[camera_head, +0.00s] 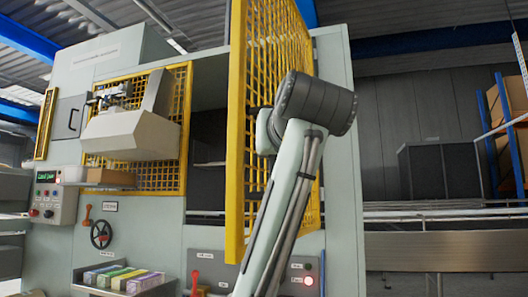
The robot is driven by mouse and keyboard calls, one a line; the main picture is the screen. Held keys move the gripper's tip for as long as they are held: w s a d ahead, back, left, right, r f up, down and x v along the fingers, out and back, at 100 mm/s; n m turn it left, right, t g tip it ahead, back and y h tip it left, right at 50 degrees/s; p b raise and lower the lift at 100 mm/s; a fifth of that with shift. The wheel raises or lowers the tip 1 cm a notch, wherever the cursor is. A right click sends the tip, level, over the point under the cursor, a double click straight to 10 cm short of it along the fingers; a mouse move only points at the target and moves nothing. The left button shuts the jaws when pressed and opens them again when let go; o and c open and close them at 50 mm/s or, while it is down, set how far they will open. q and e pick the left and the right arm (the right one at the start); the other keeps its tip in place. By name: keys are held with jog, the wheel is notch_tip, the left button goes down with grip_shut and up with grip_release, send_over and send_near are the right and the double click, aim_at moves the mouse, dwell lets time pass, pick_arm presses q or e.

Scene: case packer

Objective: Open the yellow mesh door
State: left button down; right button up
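The yellow mesh door (237,130) stands swung out from the front of the pale green case packer (341,130). Its thick near edge points toward me, and its mesh runs back to the right. To its left, a dark opening (208,130) shows in the machine front. One grey arm of mine rises from the bottom, in front of the lower right part of the door, and hides some of the mesh. Its gripper is hidden or out of frame. I cannot tell whether the arm touches the door. No gripper of mine shows.
A second yellow mesh panel (183,90) sits on the left, behind a beige chute (130,135). A tray (82,276) with several coloured cartons juts out at lower left. A control panel (56,195) and a black handwheel (101,234) are on the left. A conveyor (445,250) runs right.

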pick_arm(q)
jog(key=shift+s+d+f, duration=0.15)
jog(key=shift+d, duration=0.15)
jog(key=c, duration=1.9)
grip_release()
jog(key=shift+c, duration=0.2)
jog(key=shift+o, duration=1.1)
jog(key=shift+s+a, duration=0.15)
jog(key=shift+s, duration=0.05)
jog(key=shift+o, duration=0.8)
jog(key=shift+w, duration=0.1)
